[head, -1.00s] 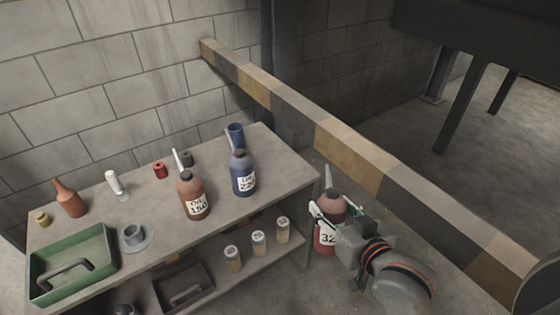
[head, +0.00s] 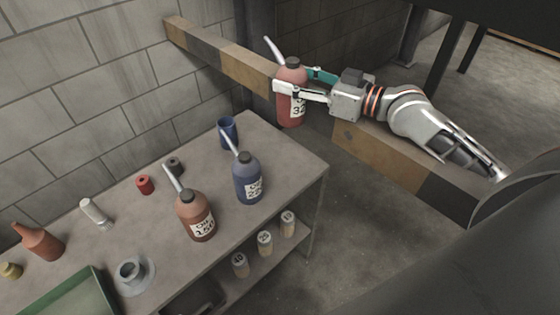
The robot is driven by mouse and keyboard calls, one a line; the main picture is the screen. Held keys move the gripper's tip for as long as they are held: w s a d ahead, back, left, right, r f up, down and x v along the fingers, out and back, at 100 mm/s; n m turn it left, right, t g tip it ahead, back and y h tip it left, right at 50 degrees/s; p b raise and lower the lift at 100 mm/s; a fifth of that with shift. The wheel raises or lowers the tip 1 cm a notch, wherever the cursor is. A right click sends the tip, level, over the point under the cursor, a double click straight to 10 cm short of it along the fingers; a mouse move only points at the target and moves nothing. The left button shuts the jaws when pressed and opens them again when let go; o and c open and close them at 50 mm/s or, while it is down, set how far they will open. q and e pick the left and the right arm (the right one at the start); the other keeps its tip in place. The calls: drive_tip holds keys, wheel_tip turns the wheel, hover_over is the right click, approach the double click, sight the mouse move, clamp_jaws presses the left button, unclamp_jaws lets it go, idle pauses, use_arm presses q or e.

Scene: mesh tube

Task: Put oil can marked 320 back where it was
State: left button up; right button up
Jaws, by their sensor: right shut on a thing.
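The red oil can (head: 291,105), its label partly hidden but starting with 32, is upright with its spout up and left. My right gripper (head: 293,87) is shut around it and holds it in the air, in front of the striped beam and beyond the right end of the table in the picture. The brown-red oil can marked 150 (head: 195,215) and the blue oil can (head: 247,180) stand on the grey table (head: 225,275). My left gripper is not in view.
A dark blue cup (head: 228,132) stands behind the blue can. The striped beam (head: 385,160) runs along the back and right. A green tray (head: 65,300), a grey cup on a saucer (head: 131,272) and small items fill the left. Bare tabletop shows right of the blue can.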

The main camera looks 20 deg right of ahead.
drive_tip(key=shift+w+d+r, duration=0.2)
drive_tip(key=shift+w+r, duration=0.15)
drive_tip(key=shift+r, duration=0.15)
drive_tip(key=shift+w+f, duration=0.1)
drive_tip(key=shift+f, duration=0.05)
wheel_tip(320, 180, down, 20)
drive_tip(key=b, duration=0.8)
drive_tip(key=o, duration=1.1)
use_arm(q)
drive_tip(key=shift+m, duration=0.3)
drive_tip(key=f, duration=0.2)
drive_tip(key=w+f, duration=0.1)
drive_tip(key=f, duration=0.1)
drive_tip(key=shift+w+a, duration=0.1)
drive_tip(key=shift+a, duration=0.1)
use_arm(e)
drive_tip(key=shift+o, duration=0.6)
